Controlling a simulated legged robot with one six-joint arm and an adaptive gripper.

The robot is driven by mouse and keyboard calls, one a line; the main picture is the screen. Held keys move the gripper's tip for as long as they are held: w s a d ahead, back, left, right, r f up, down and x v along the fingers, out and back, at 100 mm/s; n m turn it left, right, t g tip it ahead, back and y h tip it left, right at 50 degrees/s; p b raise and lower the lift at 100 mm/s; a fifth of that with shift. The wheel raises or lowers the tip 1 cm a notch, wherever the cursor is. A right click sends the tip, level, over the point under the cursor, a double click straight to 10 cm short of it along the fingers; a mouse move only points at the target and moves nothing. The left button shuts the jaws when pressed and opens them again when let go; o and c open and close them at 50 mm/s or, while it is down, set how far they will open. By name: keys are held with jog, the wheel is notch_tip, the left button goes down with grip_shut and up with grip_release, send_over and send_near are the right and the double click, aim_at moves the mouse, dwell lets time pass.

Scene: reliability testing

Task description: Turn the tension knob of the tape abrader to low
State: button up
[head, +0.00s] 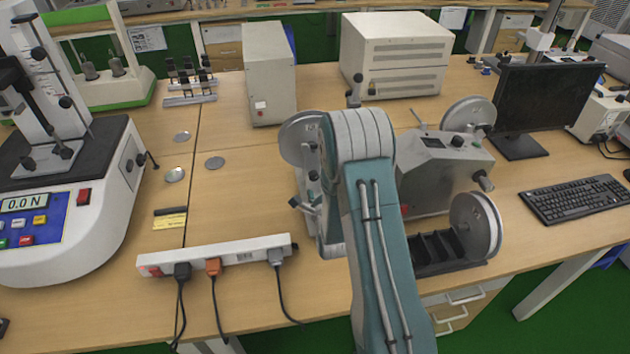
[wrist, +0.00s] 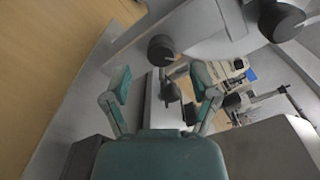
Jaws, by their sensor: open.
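The tape abrader (head: 440,170) is a grey machine with metal reels, right of centre on the bench in the head view and partly hidden by my arm. Dark knobs show on it, one on its upper face (head: 457,141) and one at its right end (head: 485,181). I cannot tell which is the tension knob. In the wrist view, my gripper (wrist: 162,90) has its two teal fingers spread, with nothing held between them. A round dark knob (wrist: 161,50) shows just beyond the fingertips, between them in the picture; contact cannot be seen. In the head view my arm hides the gripper.
A power strip (head: 215,257) with cables lies at the front. A monitor (head: 545,100) and keyboard (head: 578,199) stand to the right. A tester with a display (head: 110,200) is at the left, and grey boxes (head: 270,75) stand behind.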

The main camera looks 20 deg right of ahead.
jog(key=shift+w+d, duration=0.25)
jog(key=shift+w, duration=1)
grip_shut()
jog(key=shift+n, duration=0.4)
jog(key=n, duration=0.3)
jog(key=shift+s+f+n, duration=0.1)
jog(key=shift+n, duration=2.4)
